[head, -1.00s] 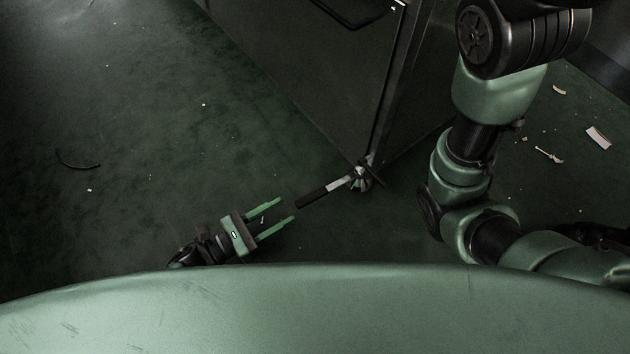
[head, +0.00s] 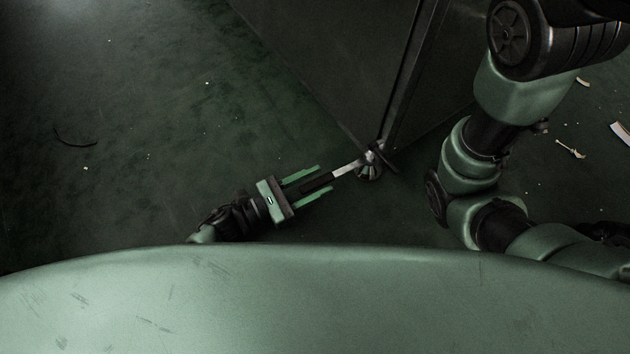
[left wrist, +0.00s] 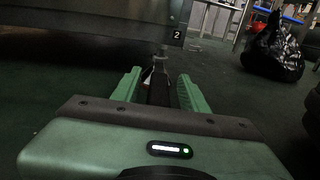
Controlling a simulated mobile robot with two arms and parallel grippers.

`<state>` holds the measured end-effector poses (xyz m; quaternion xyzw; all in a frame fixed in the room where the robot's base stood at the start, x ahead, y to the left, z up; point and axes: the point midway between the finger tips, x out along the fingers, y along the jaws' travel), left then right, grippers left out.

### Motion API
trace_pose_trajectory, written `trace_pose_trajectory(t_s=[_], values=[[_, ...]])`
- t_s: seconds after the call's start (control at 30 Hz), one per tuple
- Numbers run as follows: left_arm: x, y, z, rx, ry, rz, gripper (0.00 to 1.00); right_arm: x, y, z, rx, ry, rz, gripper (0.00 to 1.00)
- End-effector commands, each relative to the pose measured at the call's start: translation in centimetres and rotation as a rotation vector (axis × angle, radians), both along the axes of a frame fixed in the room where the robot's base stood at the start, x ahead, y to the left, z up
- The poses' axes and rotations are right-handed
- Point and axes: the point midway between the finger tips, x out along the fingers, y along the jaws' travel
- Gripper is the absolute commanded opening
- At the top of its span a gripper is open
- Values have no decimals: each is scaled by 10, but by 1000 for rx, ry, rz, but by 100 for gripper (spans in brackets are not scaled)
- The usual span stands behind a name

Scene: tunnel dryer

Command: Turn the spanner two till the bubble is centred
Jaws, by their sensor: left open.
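The spanner (head: 345,170) has a dark handle and a bright metal shank. Its far end sits at the levelling foot (head: 369,168) under the cabinet corner. My left gripper (head: 318,180) is open, with its green fingers on either side of the spanner's dark handle. In the left wrist view the handle (left wrist: 159,92) lies between the two fingers, and a label "2" (left wrist: 177,34) shows on the cabinet above. Whether a finger touches the handle, I cannot tell. No bubble shows in any view. My right gripper is not in view.
The dark cabinet (head: 350,60) stands over the foot. Small litter (head: 571,149) lies on the floor at the right, and a dark curved strip (head: 75,139) at the left. A black bag (left wrist: 272,50) stands at the right in the wrist view. The floor left of the cabinet is mostly clear.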

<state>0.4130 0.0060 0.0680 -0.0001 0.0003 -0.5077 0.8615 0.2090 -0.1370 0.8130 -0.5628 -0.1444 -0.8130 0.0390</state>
Motion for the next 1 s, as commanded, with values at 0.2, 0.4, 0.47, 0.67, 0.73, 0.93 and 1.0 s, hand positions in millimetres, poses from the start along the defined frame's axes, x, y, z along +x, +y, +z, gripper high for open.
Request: trace_pose_trajectory(t_s=[0.2,0.4,0.47,0.67,0.73,0.93,1.0], values=[[0,0,0,-1,0,0,2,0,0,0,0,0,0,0],[0,0,0,-1,0,0,0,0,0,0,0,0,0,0],[0,0,0,-1,0,0,0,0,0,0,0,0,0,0],[0,0,0,-1,0,0,0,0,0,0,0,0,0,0],[0,0,0,-1,0,0,0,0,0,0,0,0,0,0],[0,0,0,-1,0,-1,0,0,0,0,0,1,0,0],[0,0,0,-1,0,-1,0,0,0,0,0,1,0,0]])
